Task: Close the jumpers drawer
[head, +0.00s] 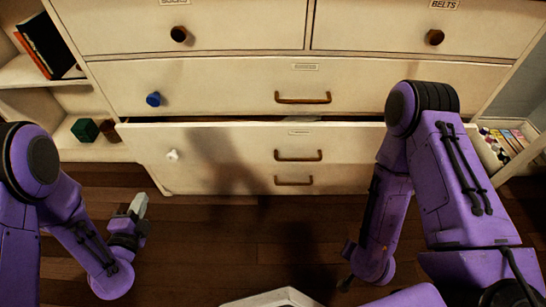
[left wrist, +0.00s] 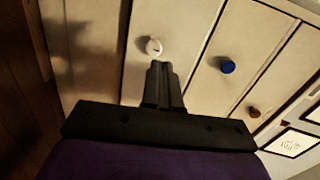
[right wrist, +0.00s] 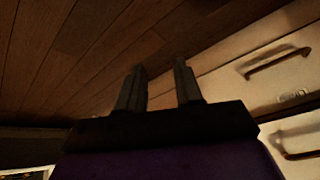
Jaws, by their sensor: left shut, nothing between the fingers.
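A wide cream drawer (head: 230,150) low in the dresser stands slightly open, with a dark gap above its front. It has a white knob (head: 173,155) at left and a brass handle (head: 298,156). Its label is too small to read, so I cannot confirm it is the jumpers drawer. My left gripper (head: 140,204) is shut and empty, in front of and below the knob. In the left wrist view its fingertips (left wrist: 160,65) point towards the white knob (left wrist: 153,47); contact is unclear. My right gripper (right wrist: 158,75) is open and empty above the floor.
Above is a closed wide drawer (head: 220,90) with a blue knob (head: 153,99), and two top drawers, the right one labelled BELTS (head: 410,25). Shelves at left hold books (head: 45,45) and a green box (head: 85,130). The wooden floor (head: 230,240) ahead is clear.

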